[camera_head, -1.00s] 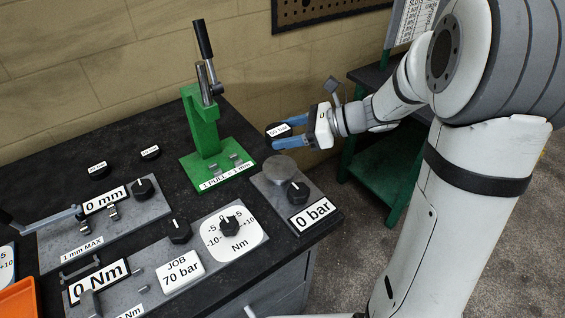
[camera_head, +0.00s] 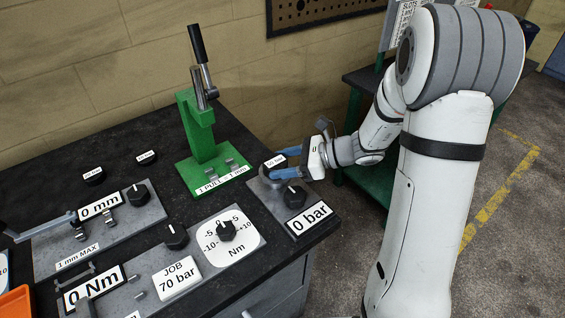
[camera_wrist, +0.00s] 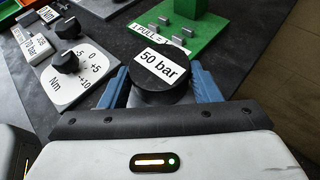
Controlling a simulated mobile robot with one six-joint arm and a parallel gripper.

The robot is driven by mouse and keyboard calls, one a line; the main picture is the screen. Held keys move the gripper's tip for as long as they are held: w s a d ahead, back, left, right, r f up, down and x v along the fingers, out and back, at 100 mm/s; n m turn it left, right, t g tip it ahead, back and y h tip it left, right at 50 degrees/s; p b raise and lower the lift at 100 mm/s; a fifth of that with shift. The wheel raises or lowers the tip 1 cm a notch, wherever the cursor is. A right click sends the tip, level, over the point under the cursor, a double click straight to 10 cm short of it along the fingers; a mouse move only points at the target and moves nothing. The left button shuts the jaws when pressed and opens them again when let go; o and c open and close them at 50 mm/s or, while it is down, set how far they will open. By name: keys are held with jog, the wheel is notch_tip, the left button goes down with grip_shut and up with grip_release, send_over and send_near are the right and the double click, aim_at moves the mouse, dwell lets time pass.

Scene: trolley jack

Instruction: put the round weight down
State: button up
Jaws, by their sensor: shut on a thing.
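The round weight (camera_head: 274,163) is a black disc with a white label reading 50 bar in the wrist view (camera_wrist: 158,88). My gripper (camera_head: 276,167) is shut on it, with one blue finger on each side. The weight is level, at or just above the grey round plate (camera_head: 265,182) of the tester box with the 0 bar display (camera_head: 308,218). The weight and fingers hide most of that plate. I cannot tell whether the weight touches it.
The green jack press (camera_head: 204,140) stands just left of my gripper. A black knob (camera_head: 292,196) is close in front. Two other black weights lie at the left (camera_head: 93,176) and (camera_head: 147,159). The JOB panel reads 70 bar (camera_head: 177,277). The bench edge is on the right.

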jog(key=shift+f, duration=0.15)
jog(key=o, duration=1.6)
jog(key=shift+r, duration=0.2)
jog(key=v, duration=1.2)
jog(key=s+r+n+h, duration=0.1)
jog(key=s+n+h, duration=0.3)
jog(key=s+n, duration=0.1)
jog(key=s+d+n+h, duration=0.1)
jog(key=s+n+h, duration=0.4)
jog(key=n, duration=0.3)
jog(key=s+r+n+h, duration=0.1)
jog(key=s+n+h, duration=0.3)
jog(key=s+n, duration=0.3)
jog(key=shift+d+r, duration=0.2)
jog(key=shift+r, duration=0.15)
